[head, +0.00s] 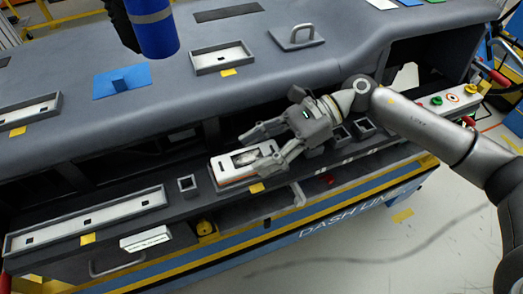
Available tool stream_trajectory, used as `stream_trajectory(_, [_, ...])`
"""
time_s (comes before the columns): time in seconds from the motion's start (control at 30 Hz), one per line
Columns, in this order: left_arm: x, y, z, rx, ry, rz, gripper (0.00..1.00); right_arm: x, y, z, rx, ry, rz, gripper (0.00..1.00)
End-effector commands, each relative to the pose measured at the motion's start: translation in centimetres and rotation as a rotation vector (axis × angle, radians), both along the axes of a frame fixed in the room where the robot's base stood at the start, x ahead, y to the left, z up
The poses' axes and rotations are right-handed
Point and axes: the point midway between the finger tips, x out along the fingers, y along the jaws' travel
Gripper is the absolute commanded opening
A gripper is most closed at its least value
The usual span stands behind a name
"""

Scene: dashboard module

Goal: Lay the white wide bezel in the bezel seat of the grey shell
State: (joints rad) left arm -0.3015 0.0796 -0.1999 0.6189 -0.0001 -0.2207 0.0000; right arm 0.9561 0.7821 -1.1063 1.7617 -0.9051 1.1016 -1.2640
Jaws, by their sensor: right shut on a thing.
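The white wide bezel (238,163) is a flat rectangular frame with a dark slot. It lies in or just over a dark grey tray (222,190) on the lower ledge; I cannot tell whether it is lifted. My right gripper (254,158) has its fingers at the bezel's two long sides and is shut on it. The grey shell (270,85) is the long dashboard body behind. It carries rectangular framed recesses, one at top centre (222,58) and one at the left (30,113); I cannot tell which is the bezel seat. My left gripper is not in view.
On the shell are a blue plate (122,81) and a grey handle piece (296,37). The ledge holds a long tray (85,220) and small square cups (187,184). A button panel (452,98) stands at the right.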

Motion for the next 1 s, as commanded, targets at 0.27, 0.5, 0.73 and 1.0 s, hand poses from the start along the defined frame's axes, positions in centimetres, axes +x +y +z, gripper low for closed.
stream_trajectory(0.27, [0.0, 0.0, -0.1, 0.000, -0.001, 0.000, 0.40, -0.2, -0.1, -0.8, -0.013, 0.004, 0.004, 0.52])
stream_trajectory(0.5, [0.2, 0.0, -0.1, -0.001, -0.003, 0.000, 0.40, -0.2, -0.2, -1.0, -0.016, 0.006, 0.004, 0.76])
stream_trajectory(0.73, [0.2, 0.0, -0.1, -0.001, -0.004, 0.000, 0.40, -0.1, -0.2, -1.0, -0.017, 0.006, 0.000, 0.76])
stream_trajectory(1.0, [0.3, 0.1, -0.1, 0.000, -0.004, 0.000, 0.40, 0.6, -2.2, 0.2, -0.013, 0.004, -0.003, 0.76])
